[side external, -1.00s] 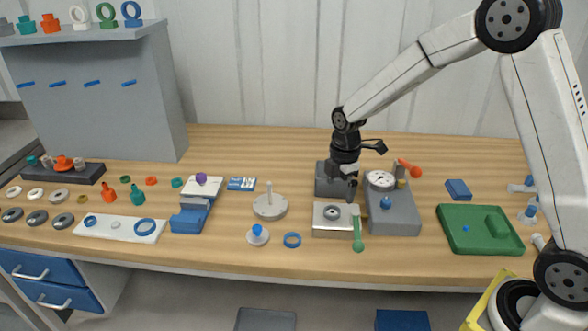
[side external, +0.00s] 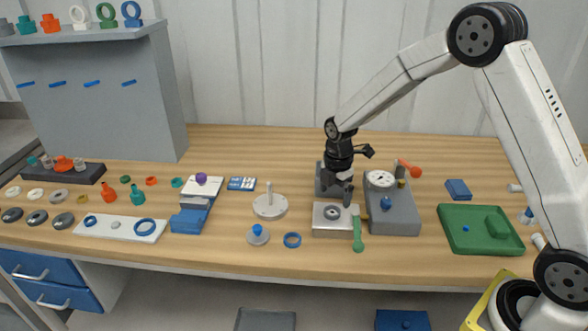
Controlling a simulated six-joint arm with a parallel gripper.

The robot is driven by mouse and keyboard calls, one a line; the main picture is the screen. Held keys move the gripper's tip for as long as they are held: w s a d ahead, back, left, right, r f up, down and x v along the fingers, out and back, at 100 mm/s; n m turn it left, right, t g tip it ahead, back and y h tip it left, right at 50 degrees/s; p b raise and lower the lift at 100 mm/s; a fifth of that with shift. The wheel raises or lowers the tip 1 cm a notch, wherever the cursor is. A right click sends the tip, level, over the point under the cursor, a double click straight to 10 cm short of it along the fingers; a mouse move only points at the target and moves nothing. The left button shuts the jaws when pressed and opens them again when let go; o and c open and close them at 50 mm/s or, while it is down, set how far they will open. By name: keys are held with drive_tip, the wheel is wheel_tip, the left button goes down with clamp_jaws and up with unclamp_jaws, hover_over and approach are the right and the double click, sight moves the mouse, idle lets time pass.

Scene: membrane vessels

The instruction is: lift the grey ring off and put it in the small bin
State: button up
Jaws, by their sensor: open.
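A small grey ring (side external: 332,213) with a dark centre sits on top of the silver metal block (side external: 325,229). My gripper (side external: 341,194) points down just above and behind the block, open, with its fingertips near the ring's right side. I cannot tell whether a finger touches the ring, and I see nothing held. Other grey rings (side external: 37,217) lie flat at the left end of the bench. Low on the floor in front are a grey bin (side external: 265,321) and a blue bin (side external: 390,321), both cut by the picture's edge.
A grey fixture with a gauge (side external: 398,222) and red-knobbed lever (side external: 413,171) stands right of the block. A green-handled tool (side external: 358,235) leans at the block's front right corner. A green tray (side external: 470,240) lies further right. Bench space between the fixture and tray is clear.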

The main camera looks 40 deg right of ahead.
sight(332, 212)
drive_tip(key=shift+f, duration=0.1)
drive_tip(key=shift+w+f, duration=0.15)
drive_tip(key=shift+f, duration=2.35)
drive_tip(key=c, duration=1.2)
